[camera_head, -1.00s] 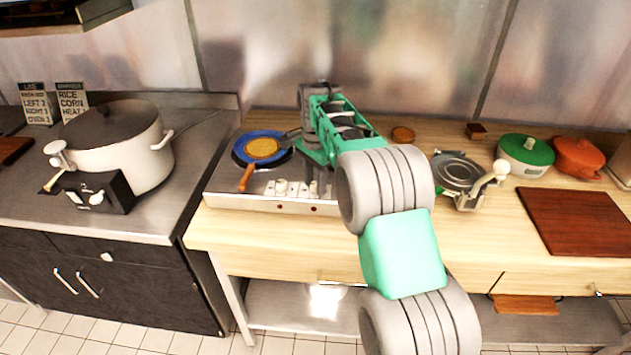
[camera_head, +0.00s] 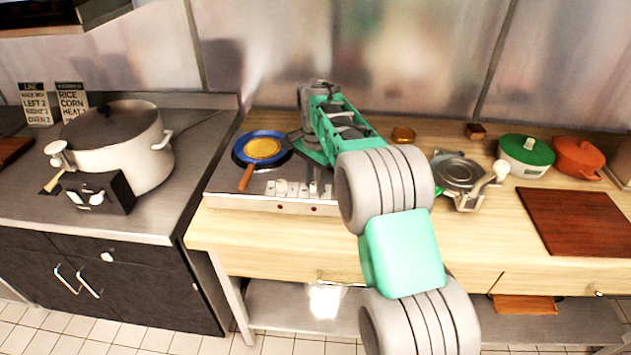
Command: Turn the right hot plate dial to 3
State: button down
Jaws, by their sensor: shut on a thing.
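The hot plate unit (camera_head: 235,200) is a steel box near the left end of the wooden counter. Its front edge carries pale dials and small red lights. The left dial (camera_head: 281,186) is in plain view. The right dial (camera_head: 314,188) is partly covered by my arm, and its setting is too small to read. My gripper (camera_head: 318,178) is low at the right dial, below my green wrist link. It is shut on what appears to be that dial; the fingertips are mostly hidden. A blue pan (camera_head: 239,152) with yellow food sits on the left plate.
A white pot (camera_head: 150,150) stands on the dark stove at left, behind a black control box (camera_head: 118,192). A metal press (camera_head: 458,172), a green-lidded pot (camera_head: 525,150), an orange pot (camera_head: 578,158) and a brown board (camera_head: 575,220) occupy the counter at right.

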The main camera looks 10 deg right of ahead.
jog(key=n, duration=0.3)
jog(key=shift+r+n+p, duration=0.1)
jog(key=shift+n+p, duration=0.3)
jog(key=n, duration=0.4)
jog(key=shift+n+p, duration=0.3)
jog(key=n, duration=0.4)
jog(key=shift+n, duration=0.3)
jog(key=n, duration=0.4)
jog(key=shift+p, duration=0.3)
jog(key=n, duration=0.9)
jog(key=shift+n, duration=0.3)
jog(key=n, duration=0.4)
jog(key=shift+n, duration=2.2)
